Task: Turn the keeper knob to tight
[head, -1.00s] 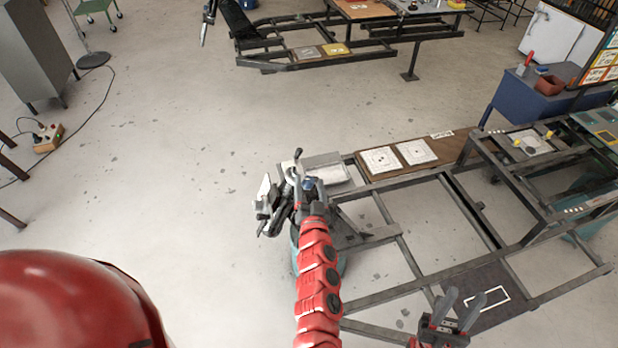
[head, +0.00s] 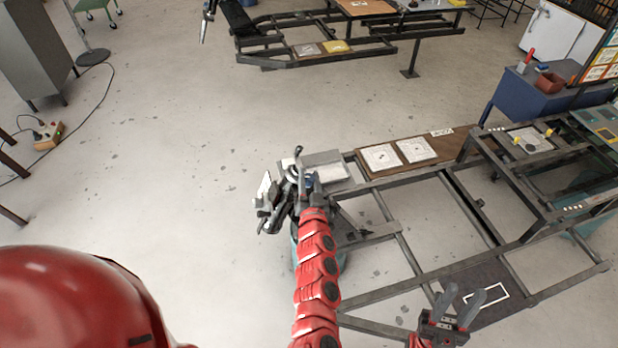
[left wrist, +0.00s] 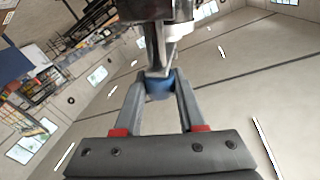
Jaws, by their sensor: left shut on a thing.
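The keeper knob appears as a small blue piece (left wrist: 160,90) in the left wrist view, under a metal fitting (left wrist: 158,50). My left gripper (left wrist: 160,98) is shut on it, one finger on each side. In the head view my left gripper (head: 305,184) is at the mechanism on the frame's left end, and my own arm hides much of it. I cannot read any tight mark on the knob. My right gripper (head: 459,303) is open and empty, over the near side of the frame.
The dark metal frame (head: 405,246) spreads to the right, with a brown board (head: 455,148) carrying white square cards (head: 381,157) along its back. A grey tray (head: 322,168) lies beside the mechanism.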

